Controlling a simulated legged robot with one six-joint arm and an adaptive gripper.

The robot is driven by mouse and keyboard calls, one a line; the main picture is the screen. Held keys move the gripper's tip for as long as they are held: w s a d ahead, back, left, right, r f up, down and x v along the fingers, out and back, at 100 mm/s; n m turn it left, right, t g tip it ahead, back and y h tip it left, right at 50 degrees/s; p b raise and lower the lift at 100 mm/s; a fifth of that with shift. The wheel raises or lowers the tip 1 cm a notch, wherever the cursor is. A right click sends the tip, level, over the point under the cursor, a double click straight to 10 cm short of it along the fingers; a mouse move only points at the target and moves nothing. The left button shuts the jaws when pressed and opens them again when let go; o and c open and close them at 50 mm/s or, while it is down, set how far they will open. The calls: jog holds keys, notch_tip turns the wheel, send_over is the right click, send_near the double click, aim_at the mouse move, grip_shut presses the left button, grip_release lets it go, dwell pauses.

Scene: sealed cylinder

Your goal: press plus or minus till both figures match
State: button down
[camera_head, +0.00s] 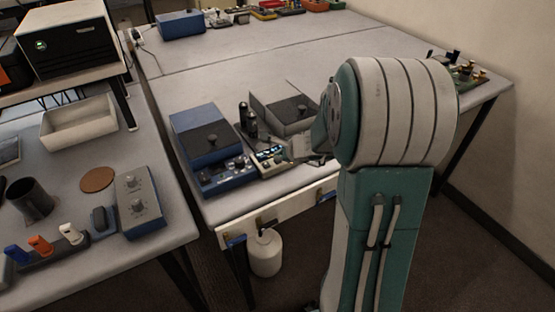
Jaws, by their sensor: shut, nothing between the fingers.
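A small panel (270,156) with pale lit patches and small controls sits near the front edge of the right table. The figures and any plus or minus marks are too small to read. My gripper (286,154) is shut and empty, low at the panel's right side. I cannot tell whether it touches the panel. My arm hides part of the area to the right. A blue box (200,122) with a dark top and a row of controls on its front stands left of the panel.
A dark upright cylinder (243,116) stands between the two boxes. A white bottle (265,252) hangs below the table edge. The left table holds a grey knob box (138,202), a dark cup (30,199) and a white tray (79,126). The right table's middle is clear.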

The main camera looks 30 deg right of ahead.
jog(key=shift+r, duration=0.8)
jog(key=shift+r, duration=2.5)
notch_tip(320, 180, up, 4)
jog(key=shift+f, duration=0.2)
jog(key=shift+f, duration=4.4)
